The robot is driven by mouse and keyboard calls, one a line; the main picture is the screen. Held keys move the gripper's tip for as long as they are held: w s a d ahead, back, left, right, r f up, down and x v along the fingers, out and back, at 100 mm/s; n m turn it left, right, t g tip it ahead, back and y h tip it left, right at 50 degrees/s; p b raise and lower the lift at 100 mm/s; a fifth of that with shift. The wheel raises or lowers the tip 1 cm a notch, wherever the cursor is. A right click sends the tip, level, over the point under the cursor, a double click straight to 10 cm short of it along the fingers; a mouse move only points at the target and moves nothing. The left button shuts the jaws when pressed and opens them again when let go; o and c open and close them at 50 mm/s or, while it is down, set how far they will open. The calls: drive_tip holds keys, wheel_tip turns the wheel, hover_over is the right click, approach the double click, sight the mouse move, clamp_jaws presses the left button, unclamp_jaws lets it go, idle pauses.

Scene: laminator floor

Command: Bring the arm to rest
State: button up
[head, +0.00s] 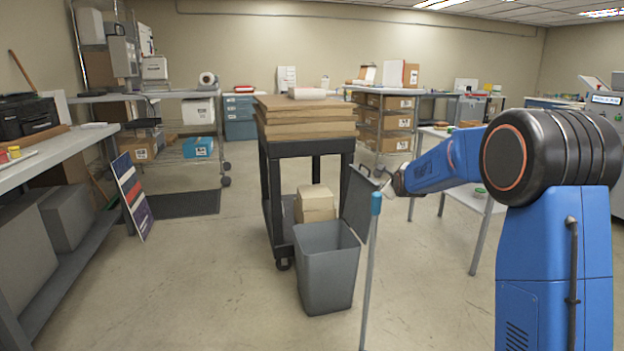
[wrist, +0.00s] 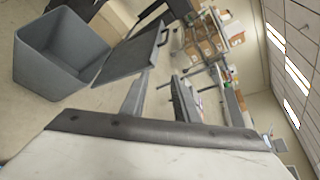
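My arm shows at the right in the head view, its blue forearm stretched left towards the open bin lid. My gripper (wrist: 161,76) shows in the wrist view as two grey fingers with a gap between them. I see nothing between them. In the head view the gripper end (head: 385,183) is small and partly unclear, beside the raised lid (head: 357,207). The grey bin (head: 328,270) stands open on the floor below. The bin also shows at the upper left of the wrist view (wrist: 55,60), with its lid (wrist: 132,52) beside it.
A dark cart (head: 310,148) loaded with brown board stands behind the bin. A slim blue-topped pole (head: 368,270) rises just right of the bin. A light table (head: 468,198) is behind my arm. A long bench (head: 55,155) lines the left.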

drive_tip(key=s+r+n+g, duration=0.2)
drive_tip(key=s+n, duration=0.4)
drive_tip(key=s, duration=1)
drive_tip(key=s+r+n+g, duration=0.15)
drive_tip(key=s+n, duration=0.45)
drive_tip(key=s, duration=0.9)
drive_tip(key=s+f+n+g, duration=0.2)
drive_tip(key=s+f+n, duration=0.1)
drive_tip(key=s, duration=0.9)
drive_tip(key=s+f+n+g, duration=0.2)
drive_tip(key=s+f+n, duration=0.2)
drive_tip(key=s, duration=0.9)
drive_tip(key=s+f+n+g, duration=0.2)
drive_tip(key=s+f+n, duration=0.2)
drive_tip(key=s+n, duration=0.3)
drive_tip(key=s, duration=0.5)
drive_tip(key=shift+s+f, duration=0.15)
drive_tip(key=shift+s, duration=0.1)
